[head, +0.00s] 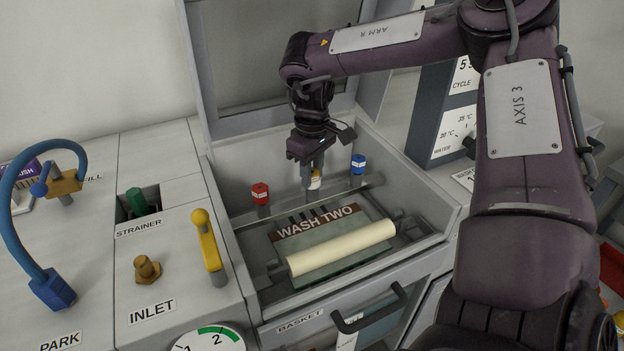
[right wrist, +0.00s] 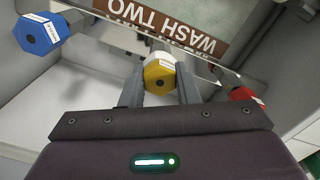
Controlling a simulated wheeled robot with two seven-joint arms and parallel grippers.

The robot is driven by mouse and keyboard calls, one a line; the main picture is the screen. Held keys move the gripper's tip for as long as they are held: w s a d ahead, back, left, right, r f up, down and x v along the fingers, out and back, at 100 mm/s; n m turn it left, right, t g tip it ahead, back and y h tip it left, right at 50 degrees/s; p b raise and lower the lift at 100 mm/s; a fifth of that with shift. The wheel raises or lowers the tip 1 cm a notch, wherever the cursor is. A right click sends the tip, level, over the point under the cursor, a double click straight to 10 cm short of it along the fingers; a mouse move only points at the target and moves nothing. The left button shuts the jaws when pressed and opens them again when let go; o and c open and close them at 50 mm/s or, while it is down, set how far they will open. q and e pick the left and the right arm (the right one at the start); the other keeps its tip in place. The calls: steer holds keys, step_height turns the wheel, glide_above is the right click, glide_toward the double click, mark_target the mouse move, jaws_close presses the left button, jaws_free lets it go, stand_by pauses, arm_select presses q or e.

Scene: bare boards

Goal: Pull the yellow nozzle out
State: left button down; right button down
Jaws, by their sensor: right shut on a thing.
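The yellow nozzle (head: 314,180) is at the back of the wash basin, between the red and blue nozzles. In the right wrist view the yellow nozzle (right wrist: 160,74) shows as a yellow cap with a white label, between the two fingers. My right gripper (head: 309,176) reaches down into the basin and is shut on the yellow nozzle; the fingers partly hide it in the head view. I cannot tell whether the nozzle is still seated in the bar (head: 337,200) behind the panel. My left gripper is not in view.
The red nozzle (head: 260,193) and blue nozzle (head: 358,163) stand on either side. A "WASH TWO" panel (head: 317,222) and a cream roller (head: 340,248) lie in front. The raised lid (head: 240,60) stands behind. A yellow lever (head: 209,243) and blue hose (head: 18,230) are at left.

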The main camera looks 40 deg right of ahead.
steer(key=shift+r, duration=0.35)
steer(key=shift+r, duration=0.25)
steer(key=shift+r+p, duration=0.15)
steer(key=shift+p, duration=0.15)
steer(key=shift+r+p, duration=1.75)
steer(key=shift+r, duration=1.3)
